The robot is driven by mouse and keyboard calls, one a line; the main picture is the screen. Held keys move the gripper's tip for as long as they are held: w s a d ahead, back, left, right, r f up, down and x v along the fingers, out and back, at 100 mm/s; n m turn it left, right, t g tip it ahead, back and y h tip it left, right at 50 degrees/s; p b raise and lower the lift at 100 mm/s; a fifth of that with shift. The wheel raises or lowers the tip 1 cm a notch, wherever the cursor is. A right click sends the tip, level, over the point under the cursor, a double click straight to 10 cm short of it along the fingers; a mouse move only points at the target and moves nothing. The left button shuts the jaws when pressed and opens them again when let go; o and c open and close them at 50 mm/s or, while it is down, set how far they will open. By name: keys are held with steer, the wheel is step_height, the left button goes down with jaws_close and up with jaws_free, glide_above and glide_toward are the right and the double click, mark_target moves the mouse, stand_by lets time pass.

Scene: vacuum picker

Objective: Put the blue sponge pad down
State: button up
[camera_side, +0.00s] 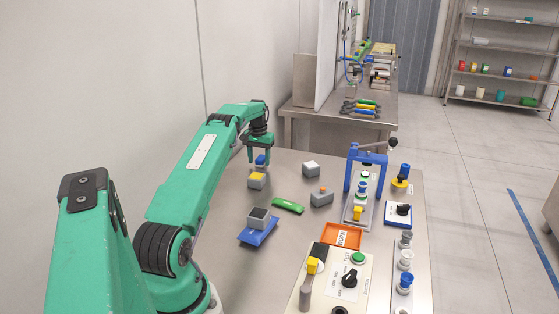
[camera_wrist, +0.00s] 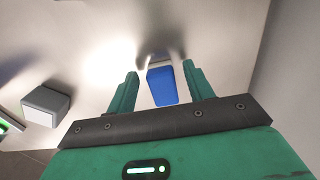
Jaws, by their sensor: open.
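The blue sponge pad (camera_wrist: 162,88) shows between the two green fingers of my gripper (camera_wrist: 161,70) in the wrist view. Gaps show on both sides of it, so the fingers are open around it and not visibly pressing on it. In the side view the pad (camera_side: 261,159) is a small blue shape between the fingertips of my gripper (camera_side: 260,164), low over the far left of the table. A grey part shows just under or behind the pad. I cannot tell what the pad rests on.
A grey block with a yellow top (camera_side: 257,181) stands just in front of my gripper. A blue-framed press (camera_side: 350,172) stands to the right.

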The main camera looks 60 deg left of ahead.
mark_target(259, 160)
step_height(259, 160, up, 12)
steer(key=shift+f, duration=0.2)
stand_by(0.4)
stand_by(0.5)
steer(key=w+d+r+m+t, duration=0.1)
steer(key=w+d+r, duration=0.2)
steer(key=d+r, duration=0.35)
steer(key=w+d+r+m, duration=0.1)
steer(key=w+d+r, duration=0.3)
steer(key=d+r, duration=0.3)
steer(key=s+d+r+m+t+y, duration=0.1)
steer(key=d+r, duration=0.2)
steer(key=d, duration=0.5)
steer(key=s+d+r+m, duration=0.1)
steer(key=d+r, duration=0.2)
steer(key=d, duration=0.4)
steer(key=s+d+m+t, duration=0.1)
steer(key=s+d, duration=0.4)
steer(key=d, duration=0.3)
steer(key=s+d+m+t, duration=0.1)
steer(key=s+d+m, duration=0.1)
steer(key=s+d, duration=0.5)
steer(key=s+d+f+m+t+h, duration=0.1)
steer(key=s+d+f+m, duration=0.1)
steer(key=s+d+f, duration=0.5)
steer(key=s+d, duration=0.2)
steer(key=s, duration=0.1)
steer(key=shift+s+d+f+t, duration=0.25)
steer(key=shift+d+f+t, duration=0.05)
steer(key=shift+d+f, duration=0.1)
